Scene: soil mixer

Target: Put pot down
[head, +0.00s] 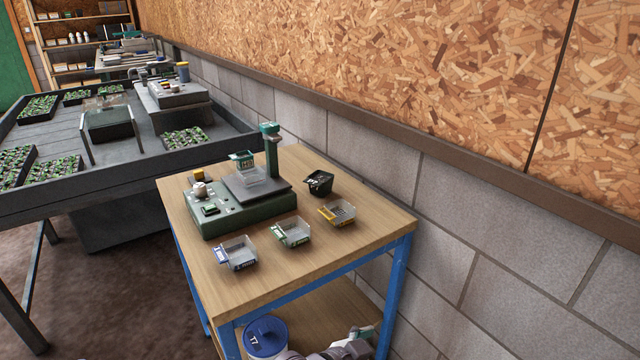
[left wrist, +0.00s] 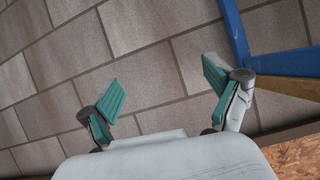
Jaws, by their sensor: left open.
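My left gripper (head: 362,340) is at the bottom of the head view, low by the front of the bench, below the tabletop and away from the pot. The left wrist view shows its green-padded fingers (left wrist: 163,88) spread apart with nothing between them, facing the block wall. My right gripper is in neither view.
Clear bins with blue (head: 238,253), green (head: 291,232) and yellow (head: 338,212) labels stand on the tabletop. A blue-lidded container (head: 265,336) is below it. The block wall (head: 480,230) runs along the right. A dark bench (head: 60,135) with seedling trays stands left. The front tabletop is bare.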

